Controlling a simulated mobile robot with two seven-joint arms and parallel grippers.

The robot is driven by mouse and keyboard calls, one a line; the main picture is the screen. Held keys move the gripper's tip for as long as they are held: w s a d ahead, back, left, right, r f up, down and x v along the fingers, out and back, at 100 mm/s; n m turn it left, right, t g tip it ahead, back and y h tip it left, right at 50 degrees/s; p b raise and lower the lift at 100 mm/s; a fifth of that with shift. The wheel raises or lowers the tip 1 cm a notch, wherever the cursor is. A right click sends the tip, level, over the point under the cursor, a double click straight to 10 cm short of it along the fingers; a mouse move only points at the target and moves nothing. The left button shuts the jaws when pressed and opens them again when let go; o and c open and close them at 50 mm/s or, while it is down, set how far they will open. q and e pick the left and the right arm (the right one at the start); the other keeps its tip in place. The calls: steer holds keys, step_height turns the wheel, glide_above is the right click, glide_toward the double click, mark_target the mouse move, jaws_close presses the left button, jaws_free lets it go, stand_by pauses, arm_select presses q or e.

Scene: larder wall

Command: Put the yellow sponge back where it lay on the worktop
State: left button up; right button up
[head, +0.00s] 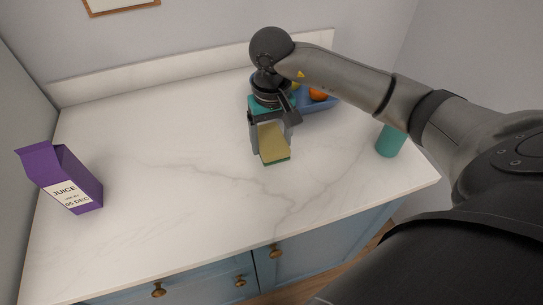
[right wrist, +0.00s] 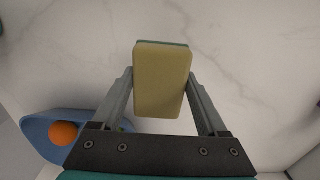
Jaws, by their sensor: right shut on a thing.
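The yellow sponge (head: 273,142) has a green layer on one side. My right gripper (head: 270,140) is shut on it, above the middle of the white worktop (head: 170,150). In the right wrist view the sponge (right wrist: 162,82) sits between the two fingers (right wrist: 162,88), which press on its long sides. I cannot tell how high it is above the surface. My left gripper does not show.
A blue tray (head: 318,107) with an orange fruit (head: 318,94) stands behind and right of the gripper. A teal cylinder (head: 390,141) stands at the right. A purple juice carton (head: 62,178) stands at the left.

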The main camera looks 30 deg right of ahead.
mark_target(271, 140)
steer(key=shift+f, duration=2.95)
steer(key=shift+f, duration=0.1)
steer(key=shift+f+b, duration=0.1)
steer(key=shift+b, duration=0.35)
steer(key=o, duration=1.2)
step_height(271, 140, up, 12)
steer(key=shift+r+p, duration=0.2)
steer(key=shift+p, duration=0.3)
